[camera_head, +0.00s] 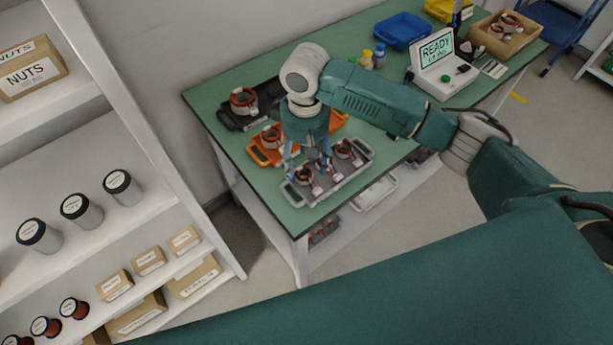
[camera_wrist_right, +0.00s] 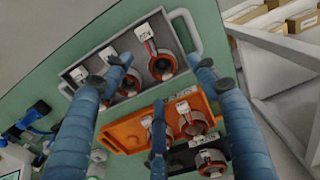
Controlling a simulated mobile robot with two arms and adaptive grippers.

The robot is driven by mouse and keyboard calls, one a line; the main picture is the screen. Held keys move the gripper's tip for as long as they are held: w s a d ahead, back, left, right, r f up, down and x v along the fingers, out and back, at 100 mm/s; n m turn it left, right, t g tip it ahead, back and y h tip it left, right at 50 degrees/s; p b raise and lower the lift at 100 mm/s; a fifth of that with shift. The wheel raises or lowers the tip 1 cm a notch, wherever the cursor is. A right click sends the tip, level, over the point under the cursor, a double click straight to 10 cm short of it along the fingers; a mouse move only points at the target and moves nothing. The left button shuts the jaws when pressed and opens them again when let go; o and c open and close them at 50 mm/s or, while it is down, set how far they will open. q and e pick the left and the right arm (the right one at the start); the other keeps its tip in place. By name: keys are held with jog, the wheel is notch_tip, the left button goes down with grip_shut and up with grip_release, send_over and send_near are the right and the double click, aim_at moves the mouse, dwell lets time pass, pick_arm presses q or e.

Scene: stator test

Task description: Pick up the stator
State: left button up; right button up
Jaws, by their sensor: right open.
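Several stators with copper-red windings show on the green table. Three stand in the grey tray (camera_head: 343,179): the left one (camera_head: 304,176), the middle one (camera_head: 325,164) and the right one (camera_head: 344,149). My right gripper (camera_head: 307,160) is open and points down above the left part of this tray. In the right wrist view its spread fingers (camera_wrist_right: 160,82) frame one stator (camera_wrist_right: 162,64), with nothing clearly held. A finger partly hides another stator there. My left gripper is not in view.
An orange tray (camera_head: 259,157) and a black tray (camera_head: 232,123) with stators lie behind the grey one. A blue bin (camera_head: 403,30), a tester reading READY (camera_head: 437,66) and a cardboard box (camera_head: 505,36) stand toward the right. White shelves (camera_head: 130,140) flank the table's left.

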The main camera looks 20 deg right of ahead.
aim_at(305, 177)
jog(key=f+p, duration=0.1)
jog(key=f, duration=0.4)
jog(key=shift+w, duration=0.2)
jog(key=shift+a, duration=0.1)
jog(key=c, duration=1.3)
